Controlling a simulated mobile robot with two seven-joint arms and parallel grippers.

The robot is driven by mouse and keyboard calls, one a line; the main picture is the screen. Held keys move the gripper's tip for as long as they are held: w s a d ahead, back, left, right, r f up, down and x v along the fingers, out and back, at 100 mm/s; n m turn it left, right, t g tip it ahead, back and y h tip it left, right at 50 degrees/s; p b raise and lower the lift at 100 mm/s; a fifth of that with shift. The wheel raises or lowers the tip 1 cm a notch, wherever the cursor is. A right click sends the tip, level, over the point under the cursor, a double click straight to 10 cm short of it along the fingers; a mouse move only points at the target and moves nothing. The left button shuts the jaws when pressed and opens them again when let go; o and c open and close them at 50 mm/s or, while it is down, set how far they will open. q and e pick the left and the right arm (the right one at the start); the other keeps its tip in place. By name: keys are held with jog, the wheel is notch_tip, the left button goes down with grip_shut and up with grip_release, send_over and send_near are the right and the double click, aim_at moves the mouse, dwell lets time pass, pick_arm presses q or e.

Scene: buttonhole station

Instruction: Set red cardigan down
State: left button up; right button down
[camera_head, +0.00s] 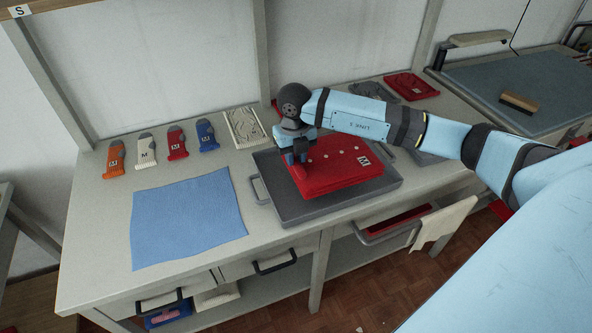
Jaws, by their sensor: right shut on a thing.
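The red cardigan (342,170) is folded flat, with a row of pale buttons and a white "M" tag. It is over the dark grey tray (281,204) in the middle of the table. My right gripper (298,160) points down at the cardigan's left end and is shut on it. I cannot tell whether the cardigan rests on the tray or is just above it. My left gripper is not in view.
A blue cloth (188,222) lies left of the tray. Another red folded garment (411,86) and a grey one (374,91) lie at the back right. A brush (519,102) sits on the right-hand bench.

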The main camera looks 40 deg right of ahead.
notch_tip(320, 180, down, 3)
jog(key=shift+r, duration=0.15)
notch_tip(320, 180, down, 4)
jog(key=shift+f+p, duration=0.1)
jog(key=shift+p, duration=0.2)
jog(key=c, duration=1)
grip_release()
